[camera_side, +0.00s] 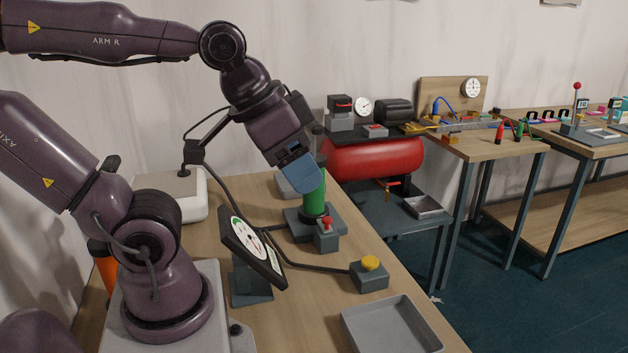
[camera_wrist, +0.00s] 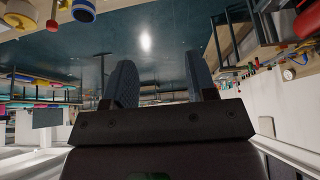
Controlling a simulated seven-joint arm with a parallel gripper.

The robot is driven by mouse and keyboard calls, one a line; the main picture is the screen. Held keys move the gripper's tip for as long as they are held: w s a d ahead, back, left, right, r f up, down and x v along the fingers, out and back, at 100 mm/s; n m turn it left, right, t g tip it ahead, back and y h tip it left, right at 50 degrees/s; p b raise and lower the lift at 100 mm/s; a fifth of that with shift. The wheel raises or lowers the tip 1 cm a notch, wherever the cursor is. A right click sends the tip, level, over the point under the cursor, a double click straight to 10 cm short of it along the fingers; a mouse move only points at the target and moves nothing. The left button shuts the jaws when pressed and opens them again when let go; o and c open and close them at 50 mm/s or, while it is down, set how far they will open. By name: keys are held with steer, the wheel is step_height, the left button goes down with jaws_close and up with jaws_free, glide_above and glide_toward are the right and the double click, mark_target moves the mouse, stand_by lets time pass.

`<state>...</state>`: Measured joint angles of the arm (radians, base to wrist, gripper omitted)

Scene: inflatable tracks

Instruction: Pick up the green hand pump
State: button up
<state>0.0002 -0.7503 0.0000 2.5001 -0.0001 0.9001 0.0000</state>
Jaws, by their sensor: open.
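The green hand pump (camera_side: 316,198) stands upright on a dark grey base on the wooden table in the side view. A dark part shows above its green body. My gripper (camera_side: 303,182) tilts down beside it, with a blue finger overlapping the pump's left edge in the picture. I cannot tell whether they touch. In the wrist view my gripper (camera_wrist: 162,78) shows two blue fingers spread apart, with only floor and distant furniture between them. The pump is not clearly visible there.
A red-knobbed lever box (camera_side: 326,238) stands just in front of the pump. A gauge panel (camera_side: 250,245), a yellow button box (camera_side: 370,275) and an empty grey tray (camera_side: 348,322) are nearer. A red tank (camera_side: 375,158) stands behind to the right. Cables cross the table.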

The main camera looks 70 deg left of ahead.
steer(key=o, duration=0.9)
steer(key=shift+f, duration=0.1)
